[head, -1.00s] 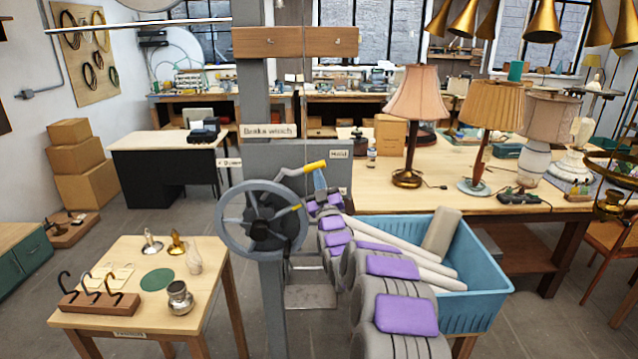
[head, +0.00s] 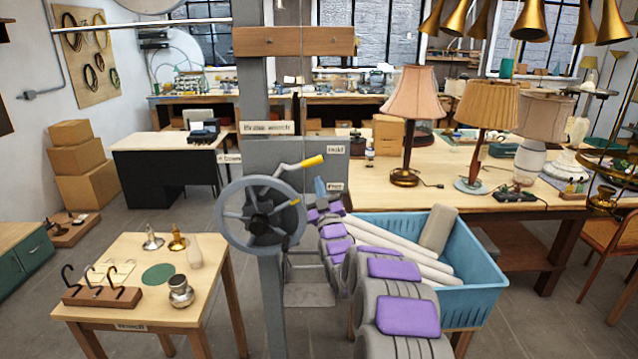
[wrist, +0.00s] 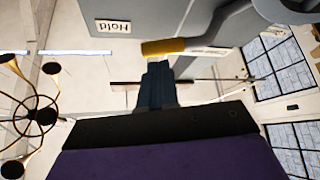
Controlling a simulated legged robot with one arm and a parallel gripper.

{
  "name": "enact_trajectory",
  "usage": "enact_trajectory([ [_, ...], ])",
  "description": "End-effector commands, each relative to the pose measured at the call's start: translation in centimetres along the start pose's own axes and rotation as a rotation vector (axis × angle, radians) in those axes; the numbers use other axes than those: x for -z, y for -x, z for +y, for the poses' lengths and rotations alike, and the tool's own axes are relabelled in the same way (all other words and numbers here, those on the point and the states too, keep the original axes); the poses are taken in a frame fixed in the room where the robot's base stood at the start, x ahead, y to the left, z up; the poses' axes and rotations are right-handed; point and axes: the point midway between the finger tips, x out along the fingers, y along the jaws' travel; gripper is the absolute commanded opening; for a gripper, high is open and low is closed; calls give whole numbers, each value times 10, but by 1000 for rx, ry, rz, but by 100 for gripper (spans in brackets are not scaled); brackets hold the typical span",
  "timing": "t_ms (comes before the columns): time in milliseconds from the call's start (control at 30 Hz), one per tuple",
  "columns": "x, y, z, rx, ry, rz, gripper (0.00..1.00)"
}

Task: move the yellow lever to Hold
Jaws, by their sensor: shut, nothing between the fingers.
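The yellow lever (head: 312,162) is a yellow grip on a grey arm, on the brake winch's grey panel (head: 265,152). It tilts up to the right, just below and left of the Hold label (head: 338,149). A lower label, apparently Free (head: 335,186), shows near my gripper. My gripper (head: 320,187) has slim blue-grey fingers, shut and empty, just below the yellow grip with a small gap in the head view. In the wrist view, the fingertips (wrist: 158,68) are close to the yellow grip (wrist: 163,47); contact cannot be told. The Hold label (wrist: 113,26) also shows there.
A spoked handwheel (head: 261,216) stands left of my arm on the winch post. A blue crate (head: 480,275) with pale rolls is to the right. Lamps (head: 410,110) stand on the bench behind. A small table (head: 215,265) is at left.

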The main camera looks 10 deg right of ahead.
Motion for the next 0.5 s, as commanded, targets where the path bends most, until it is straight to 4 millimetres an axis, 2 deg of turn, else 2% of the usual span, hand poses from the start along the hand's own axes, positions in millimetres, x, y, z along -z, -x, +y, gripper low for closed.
enact_trajectory([
  [167, -1, 19, -1, 3, -2, -5, 0],
  [500, -1, 69, -1, 2, -2, -6, 0],
])
